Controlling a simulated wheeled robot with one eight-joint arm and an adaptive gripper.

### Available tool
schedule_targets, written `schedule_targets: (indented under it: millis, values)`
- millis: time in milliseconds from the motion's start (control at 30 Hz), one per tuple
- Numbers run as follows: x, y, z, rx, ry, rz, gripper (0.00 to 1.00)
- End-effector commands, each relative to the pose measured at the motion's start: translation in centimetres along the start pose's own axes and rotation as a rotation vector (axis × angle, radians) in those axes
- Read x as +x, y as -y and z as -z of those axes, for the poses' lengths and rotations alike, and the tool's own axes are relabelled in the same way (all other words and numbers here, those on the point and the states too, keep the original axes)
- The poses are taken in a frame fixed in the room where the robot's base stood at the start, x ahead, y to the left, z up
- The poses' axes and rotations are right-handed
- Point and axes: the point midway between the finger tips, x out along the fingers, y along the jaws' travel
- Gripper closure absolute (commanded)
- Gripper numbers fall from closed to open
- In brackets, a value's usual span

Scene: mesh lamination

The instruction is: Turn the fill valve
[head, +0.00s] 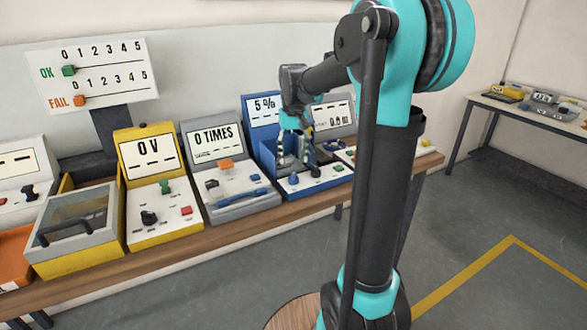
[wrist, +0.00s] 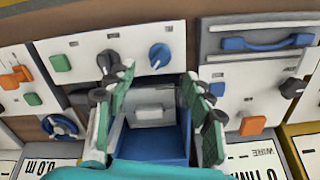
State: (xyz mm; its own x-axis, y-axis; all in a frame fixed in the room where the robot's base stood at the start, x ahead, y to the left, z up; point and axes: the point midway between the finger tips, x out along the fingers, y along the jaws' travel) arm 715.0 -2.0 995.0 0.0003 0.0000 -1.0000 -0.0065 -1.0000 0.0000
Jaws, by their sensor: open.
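The blue station (head: 262,156) shows "5 %" on its screen. Its white front panel carries a blue knob (wrist: 159,55), a black knob (wrist: 108,60) and a green button (wrist: 61,62). A blue handwheel (wrist: 60,126) is on the neighbouring station in the wrist view. The labels are too small to tell which is the fill valve. My gripper (wrist: 158,80) is open and empty, its green-padded fingers either side of the station's blue recess with a grey block (wrist: 154,105). The fingertips point toward the panel, just short of the blue knob. It also shows in the head view (head: 297,150).
The "0 TIMES" station (head: 225,160) with a blue handle stands to the left in the head view, beside the yellow "0 V" station (head: 152,160). Stations crowd the wooden bench (head: 190,244) closely. The grey floor in front is clear.

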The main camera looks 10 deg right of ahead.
Motion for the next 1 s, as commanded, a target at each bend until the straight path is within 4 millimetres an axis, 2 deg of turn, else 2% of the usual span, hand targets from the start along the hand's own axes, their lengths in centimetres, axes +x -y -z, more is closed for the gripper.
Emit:
schedule_targets:
  millis: [100, 300, 700, 767, 867, 967, 1000]
  values:
    - [-2.1, 0.0, -0.1, 0.000, 0.000, 0.000, 0.47]
    - [-4.1, 0.0, 0.0, 0.000, 0.000, 0.000, 0.47]
    - [-4.4, 0.0, -0.1, 0.000, -0.001, 0.000, 0.47]
    - [-4.1, -0.1, -0.3, 0.000, -0.005, 0.001, 0.47]
    - [-2.6, -0.5, -1.7, 0.001, -0.030, 0.003, 0.47]
    - [0.5, -1.3, -4.6, 0.002, -0.082, 0.006, 0.47]
    - [2.0, -1.6, -6.0, 0.001, -0.109, 0.008, 0.47]
